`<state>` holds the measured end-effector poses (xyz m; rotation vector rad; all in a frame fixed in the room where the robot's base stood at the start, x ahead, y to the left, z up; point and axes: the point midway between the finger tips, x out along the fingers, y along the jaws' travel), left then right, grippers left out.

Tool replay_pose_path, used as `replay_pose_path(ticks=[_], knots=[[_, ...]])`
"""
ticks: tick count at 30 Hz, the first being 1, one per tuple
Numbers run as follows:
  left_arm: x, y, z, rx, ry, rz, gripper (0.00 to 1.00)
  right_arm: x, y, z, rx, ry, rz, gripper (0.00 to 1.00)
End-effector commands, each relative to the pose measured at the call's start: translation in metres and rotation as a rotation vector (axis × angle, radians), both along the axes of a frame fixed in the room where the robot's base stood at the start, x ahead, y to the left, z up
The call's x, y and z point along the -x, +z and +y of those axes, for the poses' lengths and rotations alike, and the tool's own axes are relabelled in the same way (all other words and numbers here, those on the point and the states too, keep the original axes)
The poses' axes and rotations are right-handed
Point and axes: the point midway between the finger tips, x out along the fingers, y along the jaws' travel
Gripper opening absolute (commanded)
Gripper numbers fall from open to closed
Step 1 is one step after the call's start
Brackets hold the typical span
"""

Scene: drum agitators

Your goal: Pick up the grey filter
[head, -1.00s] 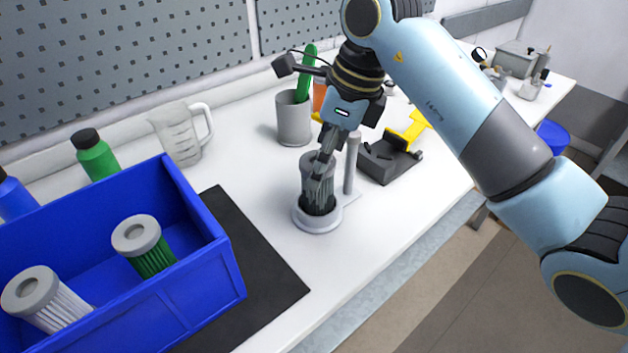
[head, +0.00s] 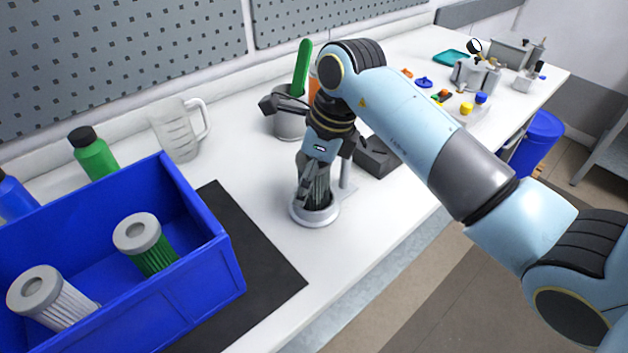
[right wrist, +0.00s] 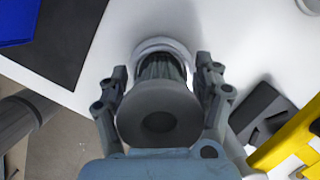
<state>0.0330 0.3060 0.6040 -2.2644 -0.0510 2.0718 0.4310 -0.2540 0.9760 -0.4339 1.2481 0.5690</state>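The grey filter (head: 320,190) stands upright in a round pale holder (head: 316,215) on the white table in the head view. In the right wrist view the filter's round cap (right wrist: 158,112) faces the camera, with its dark pleats behind it and the holder's ring (right wrist: 163,46) beyond. My right gripper (right wrist: 161,80) is open, with one finger on each side of the filter and small gaps showing beside the pleats. In the head view the right gripper (head: 312,178) covers the filter's upper part. My left gripper is not in view.
A blue crate (head: 190,300) on a black mat (head: 268,275) holds a white filter (head: 50,298) and a green filter (head: 145,245). A grey cup (head: 287,125) stands behind the gripper. A dark grey block (head: 375,158) is close on its right.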

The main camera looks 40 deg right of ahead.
Motion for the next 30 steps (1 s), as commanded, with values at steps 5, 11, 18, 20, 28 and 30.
replay_pose_path(ticks=[5,11,18,20,28,30], knots=[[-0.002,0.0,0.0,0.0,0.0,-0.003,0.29,0.0,0.0,0.0,0.0,0.0,0.001,0.35],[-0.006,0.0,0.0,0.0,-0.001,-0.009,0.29,0.0,-0.001,0.0,0.0,-0.001,0.002,0.26],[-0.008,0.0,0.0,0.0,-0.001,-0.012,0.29,0.0,0.0,0.0,0.0,-0.001,0.002,0.26],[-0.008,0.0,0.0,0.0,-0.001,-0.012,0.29,0.0,0.002,0.0,0.0,-0.001,0.001,0.26],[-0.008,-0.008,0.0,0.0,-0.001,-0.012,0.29,-0.001,0.031,0.0,0.0,0.0,-0.005,0.26],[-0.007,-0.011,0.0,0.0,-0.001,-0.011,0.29,0.004,0.043,-0.004,0.005,0.0,-0.002,0.26]])
